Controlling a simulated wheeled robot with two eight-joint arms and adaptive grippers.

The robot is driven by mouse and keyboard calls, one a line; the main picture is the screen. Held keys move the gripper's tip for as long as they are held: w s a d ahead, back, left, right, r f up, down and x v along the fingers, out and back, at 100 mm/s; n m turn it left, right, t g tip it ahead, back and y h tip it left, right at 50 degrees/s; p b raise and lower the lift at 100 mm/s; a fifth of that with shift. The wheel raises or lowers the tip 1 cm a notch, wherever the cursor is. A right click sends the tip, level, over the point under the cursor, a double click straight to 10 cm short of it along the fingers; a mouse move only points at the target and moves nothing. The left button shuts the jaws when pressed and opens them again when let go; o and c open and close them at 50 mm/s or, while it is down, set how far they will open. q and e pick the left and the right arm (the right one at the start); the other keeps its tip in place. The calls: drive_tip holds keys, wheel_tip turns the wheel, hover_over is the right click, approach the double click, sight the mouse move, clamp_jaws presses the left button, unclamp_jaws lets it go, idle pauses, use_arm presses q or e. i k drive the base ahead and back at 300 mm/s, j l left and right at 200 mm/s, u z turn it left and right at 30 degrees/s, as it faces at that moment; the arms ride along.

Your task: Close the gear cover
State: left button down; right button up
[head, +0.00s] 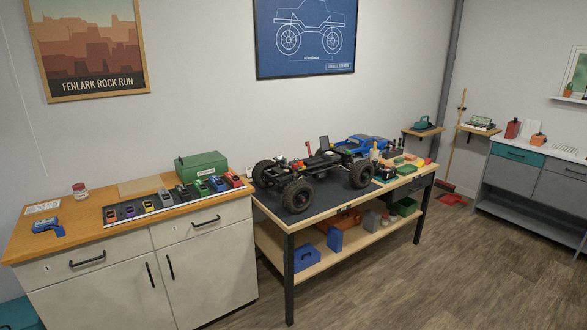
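The RC crawler chassis (322,163), with large black tyres and no body shell on it, stands on a dark mat on the wooden workbench (268,204). A small dark panel (324,143) stands upright at the middle of the chassis. It looks like the gear cover in a raised position, but it is too small to be certain. A red part (308,147) stands just left of it. Neither of my grippers is in the head view.
A blue truck body (363,144) lies behind the chassis. Small tools and boxes crowd the bench's right end. A wooden-topped cabinet (80,238) with several toy cars and a green toolbox (202,165) adjoins on the left. The floor (400,285) in front is clear.

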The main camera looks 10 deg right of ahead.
sight(324, 141)
drive_tip(key=i+l+z, duration=0.2)
drive_tip(key=i+z, duration=0.2)
drive_tip(key=i, duration=0.2)
drive_tip(key=i+z, duration=0.4)
drive_tip(key=i, duration=0.2)
drive_tip(key=i+j+z, duration=0.15)
drive_tip(key=i+z, duration=0.25)
drive_tip(key=i, duration=0.2)
